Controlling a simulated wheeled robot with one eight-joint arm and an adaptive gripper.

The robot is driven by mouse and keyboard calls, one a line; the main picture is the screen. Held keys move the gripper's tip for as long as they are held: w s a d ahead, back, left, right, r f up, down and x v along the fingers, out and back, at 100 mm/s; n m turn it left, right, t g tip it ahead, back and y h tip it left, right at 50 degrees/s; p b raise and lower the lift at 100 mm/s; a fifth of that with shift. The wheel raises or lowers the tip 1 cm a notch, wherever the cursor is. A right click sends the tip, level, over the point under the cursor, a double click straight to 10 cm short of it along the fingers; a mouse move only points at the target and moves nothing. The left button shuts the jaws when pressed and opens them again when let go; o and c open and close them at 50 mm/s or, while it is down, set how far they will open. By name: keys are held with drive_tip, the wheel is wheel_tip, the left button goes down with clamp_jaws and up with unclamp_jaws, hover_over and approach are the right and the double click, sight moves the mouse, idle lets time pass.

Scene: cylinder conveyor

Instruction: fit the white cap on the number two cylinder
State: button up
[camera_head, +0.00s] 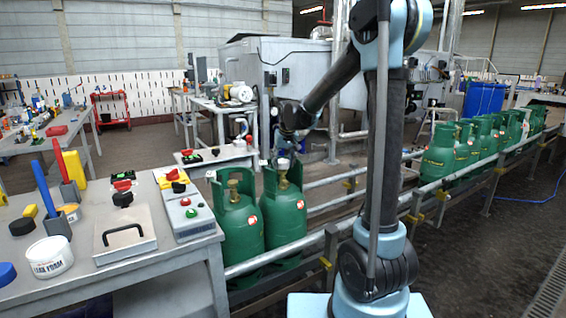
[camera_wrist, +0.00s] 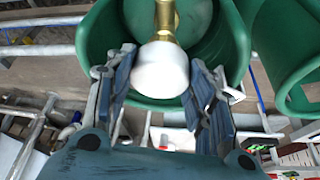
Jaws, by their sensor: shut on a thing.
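Two green gas cylinders stand at the near end of the conveyor, a left one (camera_head: 240,226) and a right one (camera_head: 285,215). My gripper (camera_head: 284,158) is above the right cylinder's collar. The white cap (camera_head: 283,164) is at the fingertips, right over that cylinder's brass valve. In the wrist view my gripper (camera_wrist: 160,76) has a finger on each side of the white cap (camera_wrist: 162,70) and is shut on it. The brass valve (camera_wrist: 165,20) meets the cap in the picture; I cannot tell whether the cap is seated. No number is readable on either cylinder.
The green collar (camera_wrist: 92,30) surrounds the valve closely, and a second collar (camera_wrist: 296,45) is at the right. A grey workbench (camera_head: 140,255) with a control box (camera_head: 185,212) and a tub (camera_head: 50,257) stands at left. More cylinders (camera_head: 450,152) line the conveyor rail (camera_head: 330,238) at right.

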sight(284, 163)
drive_tip(key=shift+f, duration=1.85)
drive_tip(key=o, duration=1)
drive_tip(key=shift+c, duration=0.2)
drive_tip(key=v, duration=1.2)
drive_tip(key=shift+d+f, duration=0.1)
